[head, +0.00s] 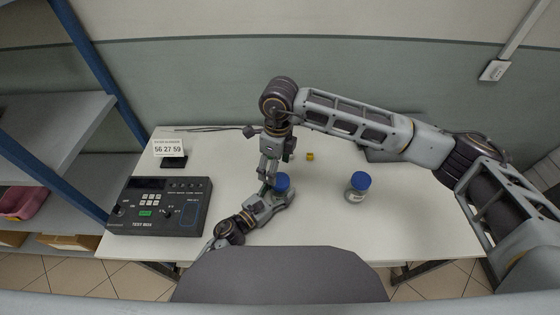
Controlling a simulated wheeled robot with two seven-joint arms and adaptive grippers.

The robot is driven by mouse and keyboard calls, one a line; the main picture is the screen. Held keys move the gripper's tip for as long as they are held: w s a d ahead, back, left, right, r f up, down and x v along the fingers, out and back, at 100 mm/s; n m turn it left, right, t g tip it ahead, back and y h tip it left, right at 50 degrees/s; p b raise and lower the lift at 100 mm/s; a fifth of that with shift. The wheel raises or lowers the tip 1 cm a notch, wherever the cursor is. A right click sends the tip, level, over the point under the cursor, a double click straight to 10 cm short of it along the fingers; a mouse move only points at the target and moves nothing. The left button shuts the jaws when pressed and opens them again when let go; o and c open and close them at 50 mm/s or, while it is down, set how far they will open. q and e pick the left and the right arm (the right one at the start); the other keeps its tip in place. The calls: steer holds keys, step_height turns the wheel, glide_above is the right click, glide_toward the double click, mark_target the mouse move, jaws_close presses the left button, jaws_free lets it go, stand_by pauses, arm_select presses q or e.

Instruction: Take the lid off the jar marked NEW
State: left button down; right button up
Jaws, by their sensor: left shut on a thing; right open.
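A jar with a blue lid (282,181) stands near the middle of the table, its body mostly hidden. My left gripper (282,199) is low at the jar's body and shut on it. My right gripper (270,177) comes down from above, open, with its fingers just left of and close to the blue lid; I cannot tell whether they touch it. A second jar (356,193) with a blue lid stands upright to the right, apart from both grippers. Its label is too small to read, and no marking shows on the held jar, so I cannot tell which is NEW.
A dark test box (160,206) with buttons stands on the left of the white table (430,225). Behind it is a number card (170,147). A small yellow piece (310,156) lies behind the jars. My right arm spans above the back right. The front right is clear.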

mark_target(280, 180)
steer(key=m, duration=0.6)
steer(key=shift+w+d+r, duration=0.2)
steer(key=shift+w+r, duration=0.05)
steer(key=shift+w, duration=0.05)
steer(key=m, duration=0.7)
steer(key=shift+w+d, duration=0.15)
steer(key=shift+d, duration=0.1)
steer(key=m, duration=0.7)
steer(key=shift+d+h, duration=0.25)
steer(key=shift+h, duration=0.15)
steer(key=m, duration=0.6)
steer(key=shift+m, duration=0.3)
steer(key=shift+f, duration=4)
